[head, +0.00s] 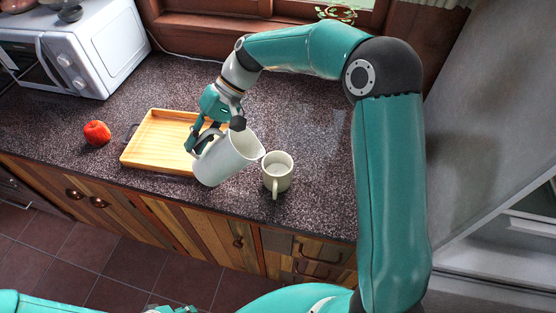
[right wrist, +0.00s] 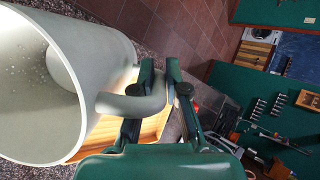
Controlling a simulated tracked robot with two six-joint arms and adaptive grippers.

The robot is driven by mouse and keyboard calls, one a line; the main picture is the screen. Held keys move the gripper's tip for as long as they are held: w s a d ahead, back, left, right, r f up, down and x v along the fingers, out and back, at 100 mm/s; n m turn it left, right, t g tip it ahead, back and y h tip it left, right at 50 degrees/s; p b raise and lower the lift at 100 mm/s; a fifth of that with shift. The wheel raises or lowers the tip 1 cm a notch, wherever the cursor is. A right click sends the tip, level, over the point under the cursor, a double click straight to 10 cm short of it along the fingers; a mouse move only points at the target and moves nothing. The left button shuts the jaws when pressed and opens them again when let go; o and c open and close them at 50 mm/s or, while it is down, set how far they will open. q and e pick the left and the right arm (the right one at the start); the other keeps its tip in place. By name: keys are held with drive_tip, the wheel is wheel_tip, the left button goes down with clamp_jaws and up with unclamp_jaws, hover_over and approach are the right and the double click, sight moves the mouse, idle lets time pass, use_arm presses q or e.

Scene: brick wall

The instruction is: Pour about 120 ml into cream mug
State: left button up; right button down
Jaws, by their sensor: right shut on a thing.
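The cream mug (head: 277,174) stands upright on the speckled counter, its handle toward the front edge. A pale liquid or surface shows inside it, but I cannot tell how full it is. A white pitcher (head: 226,160) is tilted to the right, with its rim close to the mug's left rim. My right gripper (head: 205,138) is shut on the pitcher's handle. In the right wrist view, the pitcher (right wrist: 92,75) fills the left side, and its handle sits between the fingers (right wrist: 158,88). No stream of liquid can be made out. My left gripper is not clearly in view.
A yellow wooden tray (head: 135,157) lies behind and left of the pitcher. A red apple (head: 97,132) is left of the tray, and a white microwave (head: 105,55) stands at the back left. The counter right of the mug is clear up to my arm.

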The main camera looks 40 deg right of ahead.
drive_tip(key=shift+w+a+h+p, duration=0.15)
drive_tip(key=shift+a+h+p, duration=0.25)
drive_tip(key=shift+h+p, duration=0.15)
drive_tip(key=w+a+f+m+g+h, duration=0.1)
drive_tip(key=w+a+f+g+h, duration=0.2)
drive_tip(key=a+f+h, duration=0.2)
drive_tip(key=shift+f+m+g+h+b, duration=0.15)
drive_tip(key=shift+m+g+h+b, duration=0.2)
drive_tip(key=shift+h, duration=0.4)
drive_tip(key=shift+w, duration=0.15)
drive_tip(key=shift+d, duration=0.1)
